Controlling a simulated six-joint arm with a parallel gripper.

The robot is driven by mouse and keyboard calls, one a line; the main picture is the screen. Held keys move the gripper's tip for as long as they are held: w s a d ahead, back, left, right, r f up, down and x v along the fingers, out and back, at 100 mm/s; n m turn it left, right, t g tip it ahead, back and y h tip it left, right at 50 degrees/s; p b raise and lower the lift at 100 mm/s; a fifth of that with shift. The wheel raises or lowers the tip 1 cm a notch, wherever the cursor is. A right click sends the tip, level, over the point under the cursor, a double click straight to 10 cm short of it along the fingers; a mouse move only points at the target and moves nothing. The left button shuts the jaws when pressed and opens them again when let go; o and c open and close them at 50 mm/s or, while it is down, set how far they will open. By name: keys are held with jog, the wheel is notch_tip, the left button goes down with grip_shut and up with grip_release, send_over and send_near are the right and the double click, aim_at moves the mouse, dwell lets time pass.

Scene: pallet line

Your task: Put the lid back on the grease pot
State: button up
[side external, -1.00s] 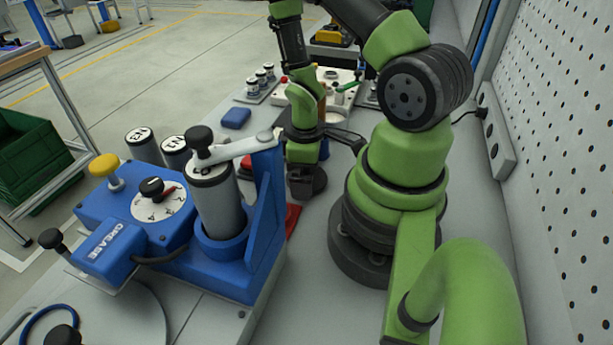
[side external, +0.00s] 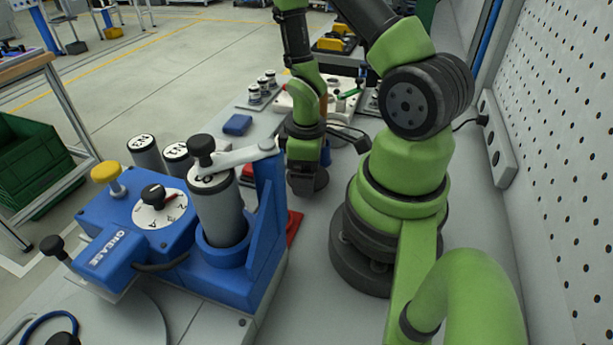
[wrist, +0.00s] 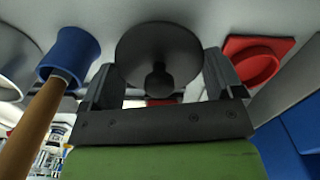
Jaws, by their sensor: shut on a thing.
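My gripper (wrist: 160,80) is shut on a black round lid (wrist: 150,45) with a small knob. The lid sits between the two fingers, with its knob toward the wrist camera. In the side view my gripper (side external: 303,186) holds the dark lid (side external: 321,180) low over the bench. A blue pot (wrist: 72,50) is left of the lid in the wrist view, with a wooden handle (wrist: 32,130) at it. In the side view the pot (side external: 326,154) is mostly hidden behind my gripper. I cannot tell for sure that it is the grease pot.
A red holder (wrist: 258,60) with a round raised part is right of the lid. The blue grease machine (side external: 262,220) with a grey cartridge (side external: 218,210) stands near my gripper on the left. A blue block (side external: 237,125) lies farther back. A pegboard wall (side external: 560,150) is on the right.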

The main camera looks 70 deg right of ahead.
notch_tip(320, 180, up, 8)
jog(key=shift+f, duration=0.1)
notch_tip(320, 180, up, 13)
jog(key=d, duration=1.8)
jog(key=shift+f, duration=8.7)
jog(key=shift+f, duration=0.15)
jog(key=o, duration=0.7)
